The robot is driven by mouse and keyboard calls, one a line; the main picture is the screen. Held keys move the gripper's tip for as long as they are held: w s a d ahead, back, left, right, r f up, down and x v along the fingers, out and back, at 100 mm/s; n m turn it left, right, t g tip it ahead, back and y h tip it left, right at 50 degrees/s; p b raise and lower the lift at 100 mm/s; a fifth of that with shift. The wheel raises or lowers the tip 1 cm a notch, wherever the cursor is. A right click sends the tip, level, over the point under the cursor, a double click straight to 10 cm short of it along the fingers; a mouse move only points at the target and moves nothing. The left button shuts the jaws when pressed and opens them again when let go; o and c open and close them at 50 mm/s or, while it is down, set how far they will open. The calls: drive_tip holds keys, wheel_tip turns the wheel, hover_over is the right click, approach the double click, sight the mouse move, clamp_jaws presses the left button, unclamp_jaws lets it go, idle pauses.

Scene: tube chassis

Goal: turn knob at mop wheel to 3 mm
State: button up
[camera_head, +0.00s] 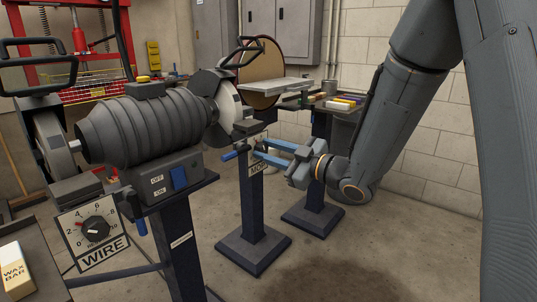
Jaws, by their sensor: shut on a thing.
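My gripper (261,148) reaches in from the right, with its two blue fingers pointing left at the dial plate below the grinder's right wheel. The fingers are shut on the knob of that plate. The knob and most of its scale are hidden behind the fingers, so I cannot read its setting. The plate's label (257,169) is partly covered and seems to read MOP. The right wheel (226,97) sits above and left of my gripper. A second dial plate, marked WIRE (103,256), stands at the lower left with its own black knob (96,230).
The grinder's ribbed motor (150,125) stands left of my gripper. A blue handle (235,155) sits close to the fingertips. A disc sander (262,72) and a stand with coloured bars (345,101) are behind. A wax bar (15,270) lies at the lower left. The floor at right is clear.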

drive_tip(key=n+b, duration=0.3)
drive_tip(key=n, duration=0.2)
drive_tip(key=shift+n, duration=0.3)
idle(0.5)
drive_tip(key=o, duration=1.1)
drive_tip(key=shift+a, duration=0.1)
drive_tip(key=shift+c, duration=0.2)
drive_tip(key=shift+f, duration=0.1)
drive_tip(key=shift+s, duration=0.1)
drive_tip(key=v, duration=0.7)
drive_tip(key=shift+s+d, duration=0.2)
drive_tip(key=shift+d, duration=0.15)
